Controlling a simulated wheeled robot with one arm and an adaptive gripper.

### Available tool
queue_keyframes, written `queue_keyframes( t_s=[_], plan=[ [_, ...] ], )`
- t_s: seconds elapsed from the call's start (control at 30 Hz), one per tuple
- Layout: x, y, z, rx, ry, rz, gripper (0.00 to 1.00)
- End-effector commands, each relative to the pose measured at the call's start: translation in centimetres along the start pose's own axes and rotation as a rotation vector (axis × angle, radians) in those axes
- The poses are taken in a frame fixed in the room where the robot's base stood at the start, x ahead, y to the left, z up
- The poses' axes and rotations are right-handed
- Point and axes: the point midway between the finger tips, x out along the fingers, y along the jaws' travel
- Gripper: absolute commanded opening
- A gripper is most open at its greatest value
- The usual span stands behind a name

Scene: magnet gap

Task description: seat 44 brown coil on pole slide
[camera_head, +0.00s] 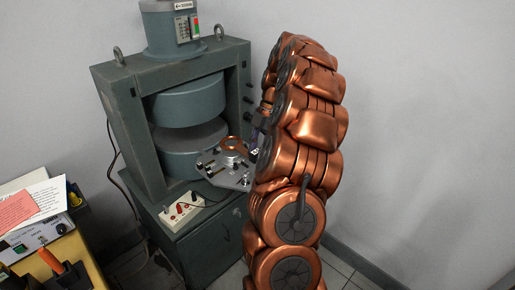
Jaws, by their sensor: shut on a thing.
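The brown coil (231,149) is a small copper-coloured ring. It shows over a round silvery stack on the grey pole slide (240,181), in front of the magnet's gap. I cannot tell whether the coil touches the stack or is held just above it. My gripper (254,150) is at the coil's right side, shut on it. My copper-coloured arm hides most of the gripper, so its fingers are hard to make out. Any number on the coil is too small to read.
The grey magnet frame (124,112) with its two round poles stands behind the slide. A white socket box (182,210) with red and black plugs sits in front on the cabinet (206,252). A yellow-edged bench with papers (32,202) and an instrument is at lower left.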

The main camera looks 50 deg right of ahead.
Motion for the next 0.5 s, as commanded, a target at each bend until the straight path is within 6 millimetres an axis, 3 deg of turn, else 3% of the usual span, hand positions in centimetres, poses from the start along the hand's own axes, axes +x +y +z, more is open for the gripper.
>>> queue_keyframes(
  t_s=[0.5],
  plan=[
    [2.4, 0.0, 0.9, 0.000, 0.002, -0.001, 0.00]
  ],
)
